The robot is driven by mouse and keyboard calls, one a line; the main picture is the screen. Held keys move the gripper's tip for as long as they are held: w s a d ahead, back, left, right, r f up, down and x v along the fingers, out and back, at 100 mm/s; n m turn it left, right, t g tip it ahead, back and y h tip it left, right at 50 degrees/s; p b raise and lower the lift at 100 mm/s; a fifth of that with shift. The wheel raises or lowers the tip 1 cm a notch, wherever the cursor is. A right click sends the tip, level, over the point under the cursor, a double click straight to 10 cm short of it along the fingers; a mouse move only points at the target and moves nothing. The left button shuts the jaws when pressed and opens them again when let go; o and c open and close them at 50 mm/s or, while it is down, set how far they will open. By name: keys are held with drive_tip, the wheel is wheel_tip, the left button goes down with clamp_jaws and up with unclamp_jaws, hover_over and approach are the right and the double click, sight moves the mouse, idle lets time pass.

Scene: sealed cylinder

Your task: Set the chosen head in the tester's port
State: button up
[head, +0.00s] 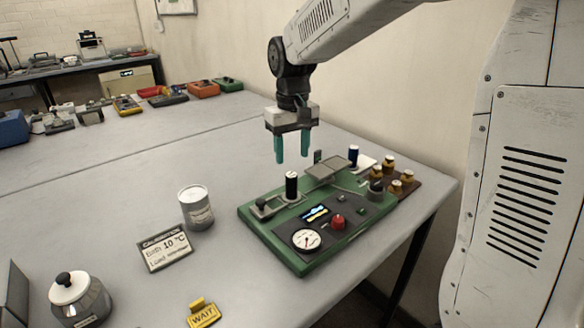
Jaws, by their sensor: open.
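My gripper (292,159) is open and empty, its two teal fingers pointing down above the back of the tester. The tester (262,229) is a green board with a round dial (307,240), a small lit display (315,213) and a red knob (337,222). A black upright cylinder (292,187) stands at its back left, below my gripper and apart from it. Several brass heads with pale tops (389,162) stand on a brown block (405,194) at the tester's right. I cannot tell which head is chosen or which opening is the port.
The table's middle left is clear.

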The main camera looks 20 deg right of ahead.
drive_tip(key=shift+r, duration=0.65)
drive_tip(key=shift+s+r, duration=0.2)
drive_tip(key=shift+s, duration=0.15)
drive_tip(key=s+d+m+t, duration=0.1)
drive_tip(key=s+d, duration=0.2)
drive_tip(key=s, duration=2.6)
drive_tip(key=shift+r, duration=0.2)
drive_tip(key=shift+s, duration=0.1)
